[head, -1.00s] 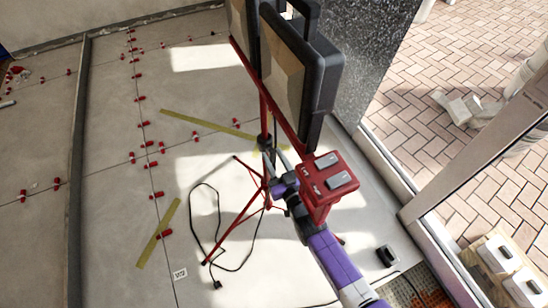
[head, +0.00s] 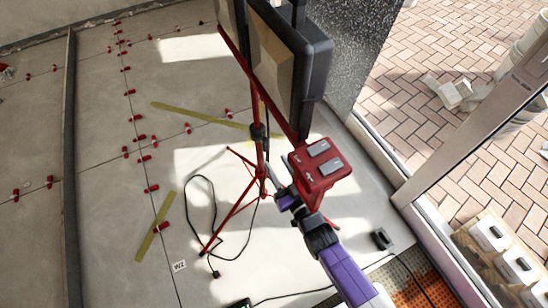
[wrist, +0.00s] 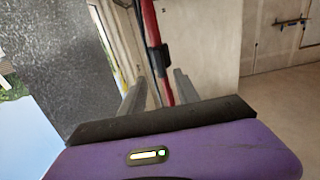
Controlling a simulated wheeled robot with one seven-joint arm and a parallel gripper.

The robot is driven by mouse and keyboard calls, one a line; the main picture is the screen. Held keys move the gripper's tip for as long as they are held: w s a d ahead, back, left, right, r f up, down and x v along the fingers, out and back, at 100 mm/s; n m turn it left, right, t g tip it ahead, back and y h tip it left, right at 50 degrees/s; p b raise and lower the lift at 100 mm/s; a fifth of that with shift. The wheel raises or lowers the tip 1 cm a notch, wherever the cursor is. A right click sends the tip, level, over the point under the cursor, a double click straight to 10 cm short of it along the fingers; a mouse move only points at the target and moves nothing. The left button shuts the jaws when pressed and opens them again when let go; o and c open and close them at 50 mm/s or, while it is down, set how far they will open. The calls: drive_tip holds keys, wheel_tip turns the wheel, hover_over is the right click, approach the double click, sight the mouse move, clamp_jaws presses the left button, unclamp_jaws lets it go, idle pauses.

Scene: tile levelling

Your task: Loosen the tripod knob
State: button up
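The red tripod (head: 261,160) stands on the tiled floor and carries two large work lights (head: 290,65) on a red crossbar. A dark collar (head: 258,132) sits on its pole; I cannot make out the knob there clearly. My gripper (head: 270,172), on its purple wrist, is beside the pole, just below the collar. In the wrist view, my gripper (wrist: 158,88) has two grey fingers spread apart. The red pole (wrist: 151,25) and a small black part (wrist: 166,54), possibly the knob, show beyond and between the fingertips. Nothing is visibly held.
A red box with grey switches (head: 320,162) hangs beside the lights, close to my wrist. A black cable (head: 192,215) loops on the floor by the tripod legs. Red levelling clips (head: 152,188) dot the tile joints. A granite pillar (head: 352,50) stands behind.

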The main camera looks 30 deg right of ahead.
drive_tip(key=shift+s, duration=0.15)
idle(0.4)
drive_tip(key=s+r+g+p, duration=0.1)
drive_tip(key=s+r, duration=0.3)
drive_tip(key=s, duration=0.6)
drive_tip(key=s+r+g+p, duration=0.1)
drive_tip(key=s+r+p, duration=0.15)
drive_tip(key=s, duration=0.75)
drive_tip(key=s+a+r+g+p, duration=0.1)
drive_tip(key=s+r, duration=1.3)
drive_tip(key=r, duration=0.4)
drive_tip(key=shift+s+r+p, duration=0.15)
drive_tip(key=shift+r+p, duration=0.1)
drive_tip(key=shift+p, duration=0.05)
